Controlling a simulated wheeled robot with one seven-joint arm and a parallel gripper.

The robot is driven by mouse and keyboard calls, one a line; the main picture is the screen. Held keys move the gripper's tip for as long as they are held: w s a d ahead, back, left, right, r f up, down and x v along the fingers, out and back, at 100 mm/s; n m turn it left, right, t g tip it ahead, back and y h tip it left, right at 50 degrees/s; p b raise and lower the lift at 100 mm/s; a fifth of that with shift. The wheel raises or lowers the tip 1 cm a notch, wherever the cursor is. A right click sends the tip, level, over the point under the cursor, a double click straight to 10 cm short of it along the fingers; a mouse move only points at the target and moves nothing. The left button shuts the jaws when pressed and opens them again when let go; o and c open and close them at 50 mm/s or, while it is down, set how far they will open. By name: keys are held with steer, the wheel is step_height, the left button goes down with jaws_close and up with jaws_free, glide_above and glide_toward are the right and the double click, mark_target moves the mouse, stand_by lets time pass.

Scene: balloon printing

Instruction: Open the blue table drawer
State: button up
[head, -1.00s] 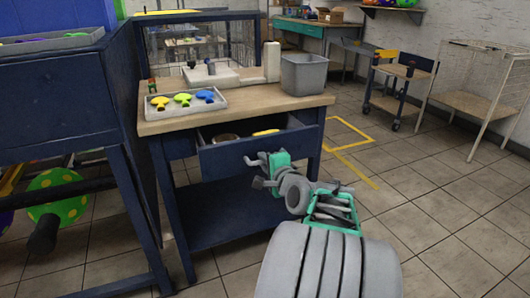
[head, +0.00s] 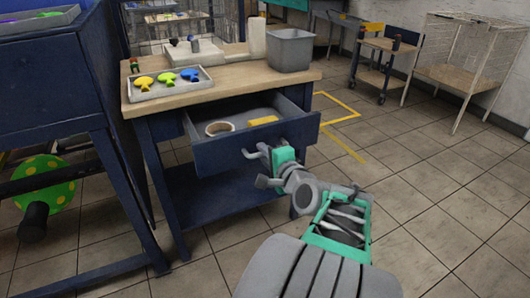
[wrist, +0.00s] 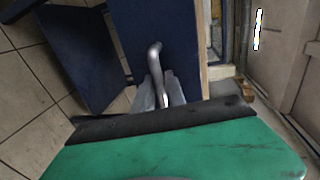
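The blue table drawer (head: 225,158) is pulled out from under the wooden worktop, so its inside shows in the head view. A roll of tape (head: 219,128) and a yellow object (head: 263,121) lie in it. The drawer's grey bar handle (wrist: 154,58) stands out from the blue front in the wrist view. My gripper (wrist: 160,92) is shut on the handle, with a grey finger on each side of it. In the head view my gripper (head: 262,168) is at the drawer front, and my arm partly hides its right part.
A tall blue frame (head: 50,110) stands close on the left. The tiled floor (head: 430,190) to the right is clear.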

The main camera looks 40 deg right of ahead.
steer(key=o, duration=0.3)
steer(key=shift+o, duration=0.2)
steer(key=p+v, duration=0.2)
steer(key=v, duration=0.6)
